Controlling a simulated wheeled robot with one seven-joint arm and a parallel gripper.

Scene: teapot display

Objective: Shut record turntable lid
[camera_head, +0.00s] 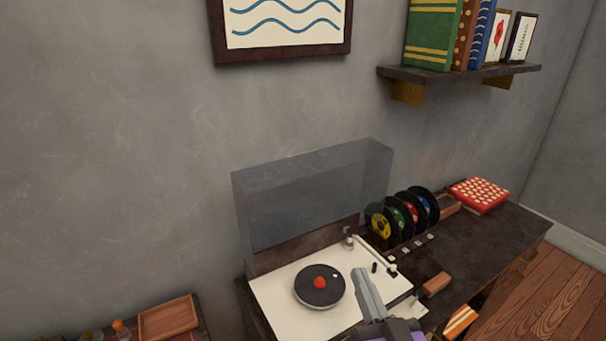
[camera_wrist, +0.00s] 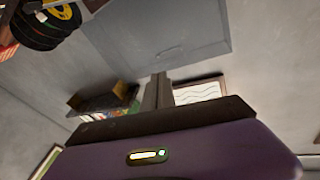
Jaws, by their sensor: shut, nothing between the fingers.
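The turntable (camera_head: 278,302) is a white deck on a dark cabinet, with a black record (camera_head: 325,285) with a red centre on it. Its clear grey lid (camera_head: 310,195) stands raised at the back, near the wall, in the head view. The lid also shows in the wrist view (camera_wrist: 165,32), above the fingers. My gripper (camera_head: 361,274) is shut and empty. In the head view its fingertips appear over the right part of the deck, near the tonearm (camera_head: 375,254); I cannot tell their height. It also shows in the wrist view (camera_wrist: 158,80), apart from the lid.
Several upright records (camera_head: 380,224) stand right of the lid, with a red dotted box (camera_head: 478,194) beyond. A shelf (camera_head: 460,74) with books is on the wall at upper right. A framed picture (camera_head: 283,52) hangs above. A wooden tray (camera_head: 168,319) lies at lower left.

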